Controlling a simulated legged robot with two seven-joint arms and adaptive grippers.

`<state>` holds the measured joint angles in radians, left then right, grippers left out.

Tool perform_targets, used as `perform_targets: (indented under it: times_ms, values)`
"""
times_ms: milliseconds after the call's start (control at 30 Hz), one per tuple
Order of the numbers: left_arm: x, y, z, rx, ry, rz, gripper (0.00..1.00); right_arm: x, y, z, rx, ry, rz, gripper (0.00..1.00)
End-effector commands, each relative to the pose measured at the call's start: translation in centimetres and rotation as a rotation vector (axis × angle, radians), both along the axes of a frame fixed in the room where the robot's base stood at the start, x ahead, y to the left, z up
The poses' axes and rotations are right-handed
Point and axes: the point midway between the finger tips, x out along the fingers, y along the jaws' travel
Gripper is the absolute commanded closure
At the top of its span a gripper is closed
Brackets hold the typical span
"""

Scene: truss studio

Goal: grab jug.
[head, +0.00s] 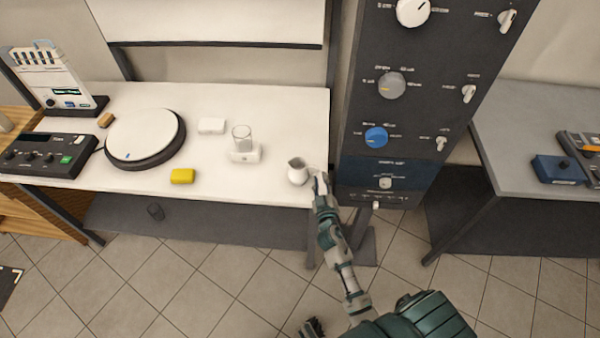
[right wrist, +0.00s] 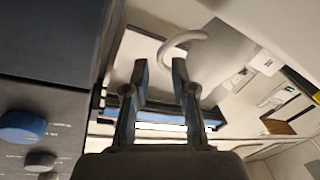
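The jug (head: 297,173) is small and white and stands upright at the front right edge of the white table. Its spout and dark opening show in the head view. My right gripper (head: 319,180) is beside it, on its right. In the right wrist view the two fingers of the right gripper (right wrist: 160,68) are apart with a gap between them. The jug's curved white handle (right wrist: 184,40) lies just beyond the fingertips, nearer the right finger. Whether the handle touches a finger I cannot tell.
The white table (head: 265,110) also holds a clear cup on a white device (head: 244,148), a yellow block (head: 183,176), a white block (head: 211,125) and a round plate (head: 146,134). A dark panel with knobs (head: 386,140) stands close to the right of the jug.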

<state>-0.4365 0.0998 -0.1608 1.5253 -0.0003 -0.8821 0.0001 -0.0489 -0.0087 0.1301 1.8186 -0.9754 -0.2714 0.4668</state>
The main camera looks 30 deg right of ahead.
Motion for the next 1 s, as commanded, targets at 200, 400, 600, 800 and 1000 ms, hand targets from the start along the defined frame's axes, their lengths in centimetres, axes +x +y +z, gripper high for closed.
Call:
perform_targets:
  times_ms: [200, 400, 600, 800, 1000]
  values:
    - [-0.1, 0.1, -0.2, 0.000, -0.001, -0.001, 0.56, 2.5, -0.7, 0.3, 0.000, -0.001, 0.000, 0.75]
    - [-0.4, 0.2, -0.6, 0.002, 0.003, -0.001, 0.56, 4.9, -1.5, 0.1, -0.001, 0.001, 0.000, 0.75]
    - [-0.3, 0.1, -0.6, 0.002, 0.003, -0.001, 0.56, 5.1, -1.6, 0.2, 0.000, 0.001, 0.000, 0.75]
    - [-0.2, 0.1, -0.4, 0.001, -0.001, -0.001, 0.56, 5.1, -1.6, 0.1, 0.000, 0.001, 0.000, 1.00]
    - [0.0, 0.0, -0.3, -0.001, -0.004, -0.001, 0.56, 5.2, -1.6, 0.2, 0.001, -0.001, 0.000, 1.00]
